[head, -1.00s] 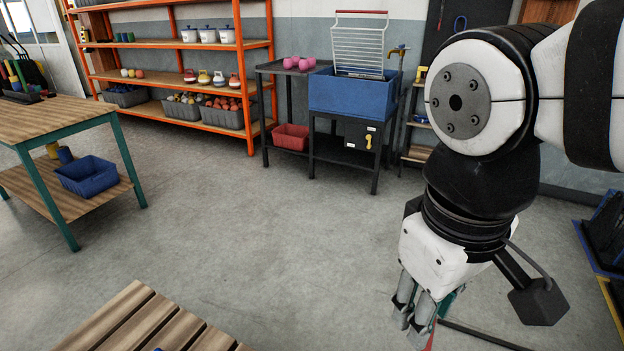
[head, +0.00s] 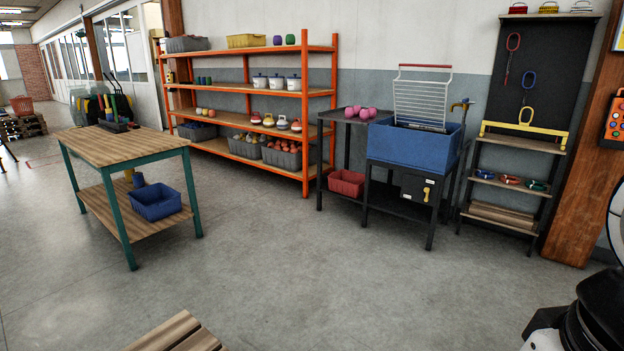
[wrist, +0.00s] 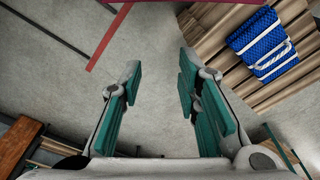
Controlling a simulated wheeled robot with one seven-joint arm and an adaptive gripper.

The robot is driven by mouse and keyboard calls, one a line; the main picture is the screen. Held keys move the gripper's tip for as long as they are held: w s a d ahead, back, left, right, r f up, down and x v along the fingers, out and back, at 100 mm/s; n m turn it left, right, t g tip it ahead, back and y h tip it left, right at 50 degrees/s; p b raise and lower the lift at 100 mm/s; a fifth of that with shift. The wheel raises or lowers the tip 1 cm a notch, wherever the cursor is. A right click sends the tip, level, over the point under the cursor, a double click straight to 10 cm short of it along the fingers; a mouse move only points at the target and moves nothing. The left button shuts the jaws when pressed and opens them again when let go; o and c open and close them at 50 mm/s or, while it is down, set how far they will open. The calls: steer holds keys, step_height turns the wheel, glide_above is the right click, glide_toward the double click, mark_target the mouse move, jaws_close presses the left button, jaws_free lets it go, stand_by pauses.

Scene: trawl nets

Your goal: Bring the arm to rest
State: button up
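My gripper (wrist: 157,100) shows in the wrist view with its two green-padded fingers spread apart. Nothing is between the fingers; bare concrete floor (wrist: 155,50) shows through the gap. In the head view only a dark and white part of my arm shows at the lower right edge, and the gripper is out of that picture.
A blue net bundle with white rope (wrist: 262,42) lies on wooden slats (wrist: 215,35). A workbench (head: 125,146) stands left, an orange shelf rack (head: 334,120) behind, and a blue sink (head: 414,148) and tool stand (head: 520,142) at right. The middle floor is clear.

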step_height(320, 180, up, 17)
steer(key=t+p, duration=0.3)
steer(key=p, duration=1.1)
steer(key=shift+f, duration=0.1)
